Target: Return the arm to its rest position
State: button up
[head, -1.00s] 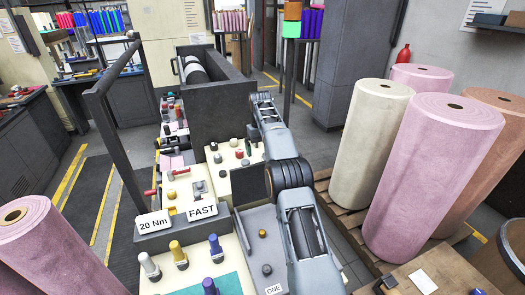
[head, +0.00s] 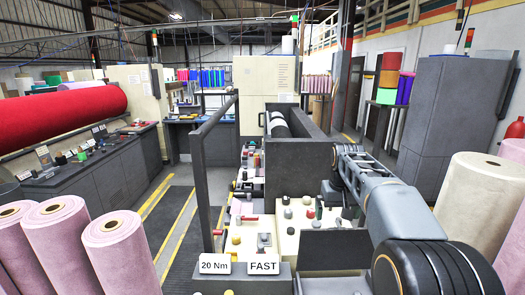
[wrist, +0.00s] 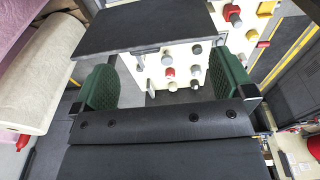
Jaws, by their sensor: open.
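My gripper (wrist: 165,84) shows in the wrist view with its two green pads wide apart and nothing between them. Beyond the pads is a cream control panel (wrist: 152,68) with red, grey and black knobs, partly covered by a flat dark plate. In the head view my arm reaches from the lower right forward over the right side of the machine console (head: 305,155). My gripper's fingers cannot be made out in that view. The same knobbed panel lies left of the arm.
Cream roll (head: 465,200) stands close right of my arm; pink rolls (head: 120,250) stand at lower left. A dark post frame (head: 200,180) rises left of the console. A red roll (head: 60,118) lies at far left. A striped floor lane (head: 165,235) is free.

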jog(key=s+a+f+t, duration=0.1)
jog(key=s+f, duration=0.2)
jog(key=s, duration=0.4)
jog(key=s+a+f+t+b, duration=0.1)
jog(key=s+a+f, duration=0.1)
jog(key=s, duration=0.6)
jog(key=s+a+f+t+b, duration=0.1)
jog(key=s+f, duration=0.3)
jog(key=s, duration=0.4)
jog(key=shift+s+a+f+t, duration=0.2)
jog(key=shift+s+a+t, duration=0.05)
jog(key=shift+a+t, duration=0.1)
jog(key=shift+c, duration=0.2)
dwell(1.3)
